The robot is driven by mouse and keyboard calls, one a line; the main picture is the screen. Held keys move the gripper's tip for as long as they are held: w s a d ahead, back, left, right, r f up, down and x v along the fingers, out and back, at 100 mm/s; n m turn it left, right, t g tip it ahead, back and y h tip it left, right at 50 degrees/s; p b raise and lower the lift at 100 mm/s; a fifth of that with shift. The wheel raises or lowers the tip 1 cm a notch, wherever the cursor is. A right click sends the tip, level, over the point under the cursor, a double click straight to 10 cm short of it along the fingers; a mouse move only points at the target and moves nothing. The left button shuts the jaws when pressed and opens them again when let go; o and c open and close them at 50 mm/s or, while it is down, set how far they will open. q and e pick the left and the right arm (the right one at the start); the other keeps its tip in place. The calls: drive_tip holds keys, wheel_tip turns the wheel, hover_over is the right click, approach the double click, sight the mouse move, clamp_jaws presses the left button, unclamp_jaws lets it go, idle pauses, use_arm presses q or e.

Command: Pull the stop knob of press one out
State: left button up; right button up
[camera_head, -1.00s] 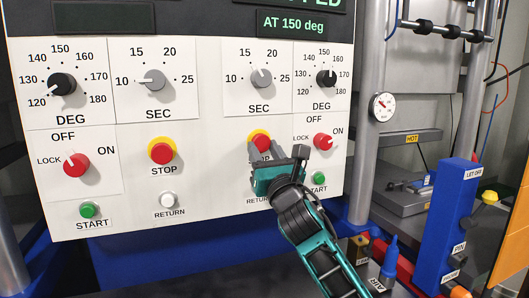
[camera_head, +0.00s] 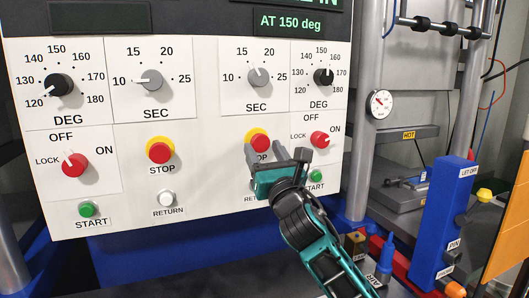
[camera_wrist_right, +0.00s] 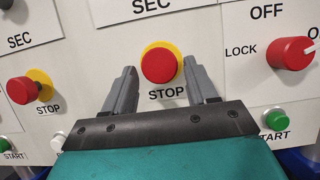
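Two red stop knobs on yellow rings sit on the white panel: the left stop knob (camera_head: 160,151) and the right stop knob (camera_head: 257,139). No label in view tells which press each belongs to. My right gripper (camera_head: 277,155) is in front of the panel just below the right knob, covering part of its STOP label. In the right wrist view, that knob (camera_wrist_right: 159,64) shows ahead between the tips of the open gripper (camera_wrist_right: 165,80), with gaps on both sides; the fingers do not grip it. The other stop knob (camera_wrist_right: 22,90) is to the left. My left gripper is not in view.
Lock/off/on switches (camera_head: 74,165) and (camera_head: 320,140), green start buttons (camera_head: 87,210) and white return button (camera_head: 166,199) are close by on the panel. A steel column (camera_head: 368,120) with a gauge (camera_head: 382,103) and a blue post (camera_head: 443,220) stand at right.

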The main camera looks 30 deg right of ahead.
drive_tip(key=shift+o, duration=0.8)
drive_tip(key=b+v, duration=0.2)
drive_tip(key=v, duration=1.1)
drive_tip(key=shift+w, duration=0.1)
